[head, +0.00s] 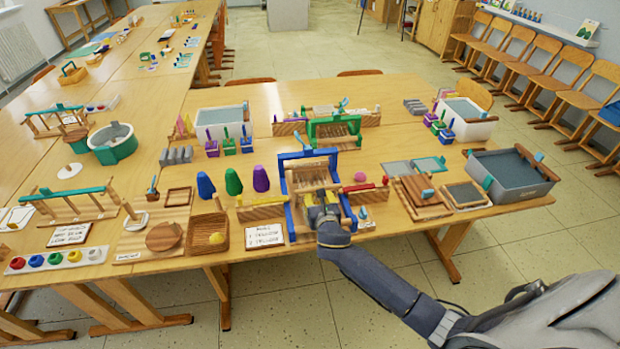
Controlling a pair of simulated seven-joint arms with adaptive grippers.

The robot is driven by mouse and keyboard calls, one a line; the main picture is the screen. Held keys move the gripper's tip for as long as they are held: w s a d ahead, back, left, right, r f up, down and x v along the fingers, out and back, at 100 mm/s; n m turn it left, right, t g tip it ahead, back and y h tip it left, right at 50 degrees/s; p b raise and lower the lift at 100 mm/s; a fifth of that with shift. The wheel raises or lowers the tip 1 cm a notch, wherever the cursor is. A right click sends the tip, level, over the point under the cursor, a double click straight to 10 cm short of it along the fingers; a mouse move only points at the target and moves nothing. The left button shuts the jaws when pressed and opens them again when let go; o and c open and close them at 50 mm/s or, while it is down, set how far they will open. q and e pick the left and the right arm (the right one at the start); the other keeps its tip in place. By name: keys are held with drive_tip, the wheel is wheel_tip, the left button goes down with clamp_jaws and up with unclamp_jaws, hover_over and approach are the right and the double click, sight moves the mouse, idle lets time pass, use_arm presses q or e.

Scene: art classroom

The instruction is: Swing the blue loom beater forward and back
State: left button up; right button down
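The blue loom (291,222) stands near the front edge of the table, with blue side frames and a wooden middle. Its blue beater (309,154) shows as a raised crossbar over the wooden part. My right gripper (322,207) is at the near side of the loom, between its blue side frames, below and in front of the crossbar. Its fingers are small and partly hidden against the loom, so I cannot tell whether they are open or touching it. My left gripper is not in view.
A green loom (334,130) stands just behind. Left of the blue loom are blue, green and purple cones (233,182), a wicker basket (208,234) and a white card (264,236). Wooden frames (466,195) and a grey tub (513,176) stand to the right.

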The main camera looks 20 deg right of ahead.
drive_tip(key=shift+s+a+r, duration=0.15)
drive_tip(key=shift+s+r, duration=0.1)
drive_tip(key=shift+s, duration=0.35)
drive_tip(key=shift+s+f, duration=0.15)
drive_tip(key=shift+s, duration=0.15)
